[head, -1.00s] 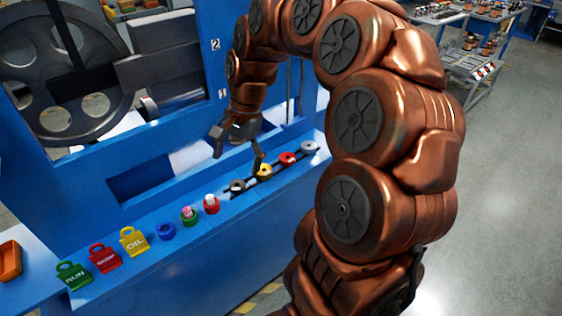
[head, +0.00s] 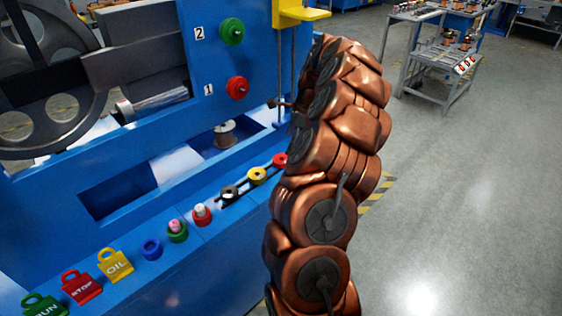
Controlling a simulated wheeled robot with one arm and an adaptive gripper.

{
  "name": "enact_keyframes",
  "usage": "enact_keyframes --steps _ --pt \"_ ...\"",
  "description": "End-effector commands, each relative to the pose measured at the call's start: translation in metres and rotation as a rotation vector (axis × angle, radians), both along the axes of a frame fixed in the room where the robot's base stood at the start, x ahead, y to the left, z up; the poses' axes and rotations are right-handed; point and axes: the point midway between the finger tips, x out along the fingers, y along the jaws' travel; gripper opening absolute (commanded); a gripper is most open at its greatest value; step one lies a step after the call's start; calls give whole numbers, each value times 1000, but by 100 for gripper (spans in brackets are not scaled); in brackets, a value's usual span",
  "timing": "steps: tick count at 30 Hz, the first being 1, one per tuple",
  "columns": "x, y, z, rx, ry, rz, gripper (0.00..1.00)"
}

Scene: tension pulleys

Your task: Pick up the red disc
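A red disc (head: 280,160) sits at the right end of the visible row on the blue ledge, close to my arm, which partly hides it. Another red round piece (head: 237,88) is mounted on the blue panel beside the label 1. My gripper (head: 282,104) is mostly hidden behind my arm; only a dark finger-like part shows, below and right of the mounted red piece. Whether it is open or holds anything is not visible.
A green round piece (head: 231,31) is on the panel by label 2. Red and green buttons, a blue ring (head: 152,249) and yellow, red and green tags line the ledge (head: 205,235). A spool (head: 224,133) stands in the recess. Open floor lies right, with grey carts (head: 440,75).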

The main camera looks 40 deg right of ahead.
Motion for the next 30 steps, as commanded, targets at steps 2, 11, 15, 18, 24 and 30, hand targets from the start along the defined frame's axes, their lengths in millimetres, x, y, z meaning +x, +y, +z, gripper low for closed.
enact_keyframes --steps 2,11,15,18,24,30 --pt "2 4 -8 3 3 4 90" --pt "9 7 -31 4 4 6 90" --pt "14 9 -50 6 6 5 90" --pt "16 11 -60 4 4 4 90" --pt "17 11 -63 0 0 2 90" --pt "17 11 -63 1 1 3 75"
